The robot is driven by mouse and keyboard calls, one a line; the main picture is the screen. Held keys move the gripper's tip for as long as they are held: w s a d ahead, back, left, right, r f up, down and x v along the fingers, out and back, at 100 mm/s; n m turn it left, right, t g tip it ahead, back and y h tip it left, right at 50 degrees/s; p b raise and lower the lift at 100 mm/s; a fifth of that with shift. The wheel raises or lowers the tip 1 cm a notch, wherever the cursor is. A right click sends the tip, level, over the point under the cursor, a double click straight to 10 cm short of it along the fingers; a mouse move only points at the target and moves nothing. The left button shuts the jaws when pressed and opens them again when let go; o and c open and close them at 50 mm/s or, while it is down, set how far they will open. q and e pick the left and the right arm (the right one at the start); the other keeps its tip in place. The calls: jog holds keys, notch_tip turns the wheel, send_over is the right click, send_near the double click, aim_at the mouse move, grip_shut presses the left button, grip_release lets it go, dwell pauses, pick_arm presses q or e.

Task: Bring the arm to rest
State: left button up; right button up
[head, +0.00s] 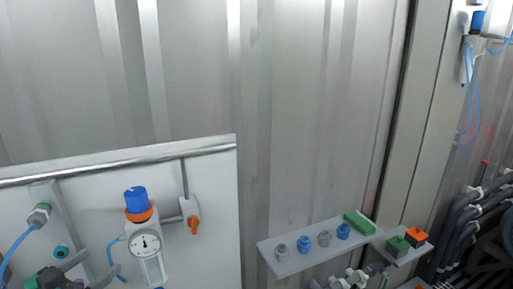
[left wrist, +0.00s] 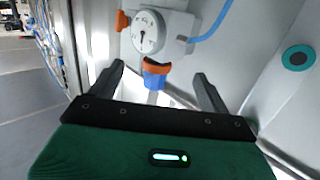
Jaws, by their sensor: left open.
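My left gripper (head: 99,264) is low at the left in the head view, in front of the white panel. Its two dark fingers are apart, with nothing held between them. In the left wrist view the open fingers (left wrist: 158,72) frame a blue knob (left wrist: 155,81) with an orange collar, which lies beyond them. In the head view this blue knob (head: 136,199) sits on top of a regulator with a round gauge (head: 146,243), above and to the right of my fingers, apart from them. My right gripper is not in view.
The white panel (head: 215,170) carries a pipe, an orange-handled valve (head: 193,224) and a fitting with a blue hose (head: 40,214). A shelf (head: 290,268) with several small caps and a green block (head: 359,222) is to the right. Dark hoses (head: 465,215) hang at far right.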

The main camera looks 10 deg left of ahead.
pick_arm(q)
jog(key=s+d+f+g+y, duration=0.1)
jog(key=s+d+f+g, duration=0.15)
jog(key=f, duration=0.65)
jog(key=s+d+f+g+y, duration=0.1)
jog(key=s+d+f+g, duration=0.15)
jog(key=f, duration=0.55)
jog(key=s+d+f+g+y, duration=0.1)
jog(key=s+d+f+g, duration=0.7)
jog(key=s+d+f, duration=0.35)
notch_tip(320, 180, down, 31)
jog(key=g, duration=0.1)
jog(key=s+a+f+g, duration=0.1)
jog(key=s+a+f, duration=0.2)
jog(key=s+f, duration=1.6)
jog(key=shift+s+a+f+y, duration=0.15)
jog(key=shift+s+f+y, duration=0.05)
jog(key=shift+f+y, duration=0.25)
